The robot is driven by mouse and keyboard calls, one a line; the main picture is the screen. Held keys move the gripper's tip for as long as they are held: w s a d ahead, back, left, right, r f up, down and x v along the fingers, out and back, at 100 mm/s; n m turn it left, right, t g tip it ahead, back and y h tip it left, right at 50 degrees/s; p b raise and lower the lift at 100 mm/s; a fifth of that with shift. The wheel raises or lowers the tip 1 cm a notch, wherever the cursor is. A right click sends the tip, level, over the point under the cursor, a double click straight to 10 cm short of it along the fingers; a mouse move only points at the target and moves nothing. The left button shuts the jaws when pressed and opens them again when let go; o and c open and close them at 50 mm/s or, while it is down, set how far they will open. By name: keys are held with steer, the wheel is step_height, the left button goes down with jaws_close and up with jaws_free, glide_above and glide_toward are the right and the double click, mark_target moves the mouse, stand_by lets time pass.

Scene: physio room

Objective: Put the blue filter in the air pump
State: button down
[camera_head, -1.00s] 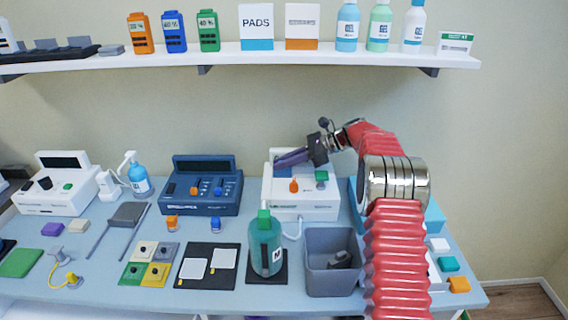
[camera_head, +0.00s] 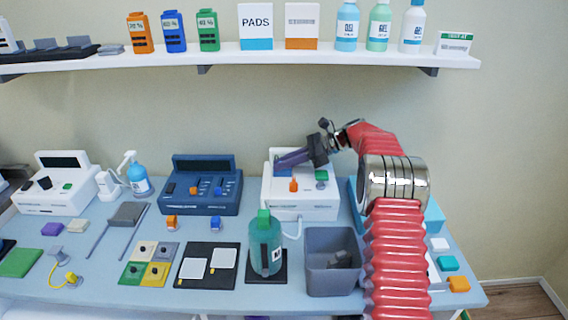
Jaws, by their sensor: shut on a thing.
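The white air pump (camera_head: 302,207) stands at the back of the table, right of centre. An orange piece and a green piece show on its top, and a pale tube runs from its front. My gripper (camera_head: 281,162) reaches in from the right, over the upper left part of the pump. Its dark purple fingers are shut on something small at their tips. A little blue shows just below the fingertips, which fits the blue filter, but the fingers mostly hide it. I cannot tell whether it is seated in the pump or just above it.
A green bottle (camera_head: 265,248) stands in front of the pump. A grey bin (camera_head: 333,278) with dark items is to its right. A blue device (camera_head: 201,201) stands left of the pump. A shelf (camera_head: 240,59) with bottles and boxes hangs above.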

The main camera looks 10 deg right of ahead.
steer(key=shift+f, duration=0.15)
steer(key=shift+r, duration=0.8)
stand_by(0.4)
steer(key=shift+f, duration=0.8)
stand_by(1.7)
steer(key=shift+r, duration=3.05)
